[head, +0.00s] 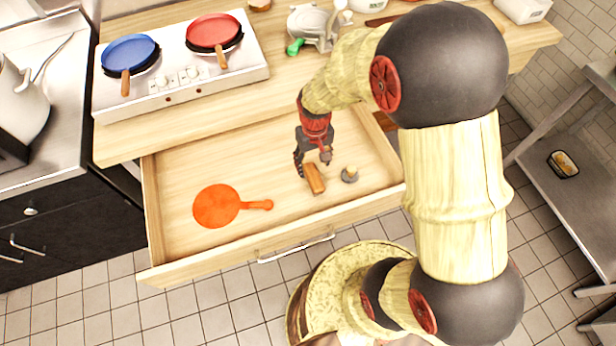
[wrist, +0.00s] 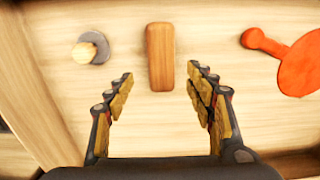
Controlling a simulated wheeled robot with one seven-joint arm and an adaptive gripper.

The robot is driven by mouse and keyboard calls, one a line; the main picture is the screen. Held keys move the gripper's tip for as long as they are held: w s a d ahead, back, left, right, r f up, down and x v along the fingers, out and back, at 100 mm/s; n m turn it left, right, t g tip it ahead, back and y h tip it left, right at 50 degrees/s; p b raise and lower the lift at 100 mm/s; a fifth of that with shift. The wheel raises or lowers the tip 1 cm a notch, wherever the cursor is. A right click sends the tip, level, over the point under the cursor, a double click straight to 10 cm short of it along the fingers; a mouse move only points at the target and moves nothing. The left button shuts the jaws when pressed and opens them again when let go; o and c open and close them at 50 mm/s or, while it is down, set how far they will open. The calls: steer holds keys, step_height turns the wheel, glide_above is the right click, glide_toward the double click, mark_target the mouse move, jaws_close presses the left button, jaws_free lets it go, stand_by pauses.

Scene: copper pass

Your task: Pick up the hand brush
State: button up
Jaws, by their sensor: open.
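The hand brush appears to be the brown wooden block (head: 314,179) lying in the open drawer (head: 290,225); bristles are not visible. In the wrist view the block (wrist: 160,57) lies lengthwise, just beyond the fingertips and centred between them. My gripper (head: 313,163) is over the drawer, close to the block, and open with nothing between its fingers. In the wrist view my gripper (wrist: 160,78) shows both fingers spread apart on either side of the block's line. I cannot tell the exact height of the fingertips above it.
An orange round paddle-like utensil (head: 217,206) lies in the drawer to the left. A small grey disc with a wooden knob (head: 350,174) sits close to the block's right. The drawer walls surround them. A two-pan stove (head: 180,65) stands on the counter behind.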

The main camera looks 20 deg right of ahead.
mark_target(314, 176)
steer(key=shift+a+f, duration=0.15)
steer(key=shift+f, duration=0.8)
steer(key=f+b, duration=0.1)
steer(key=f, duration=0.1)
steer(key=s+f+b, duration=0.1)
steer(key=f, duration=0.1)
steer(key=shift+f+b, duration=0.1)
steer(key=shift+b, duration=0.3)
steer(key=shift+f, duration=0.3)
steer(key=shift+r, duration=0.1)
steer(key=shift+c, duration=1)
steer(key=c, duration=1.1)
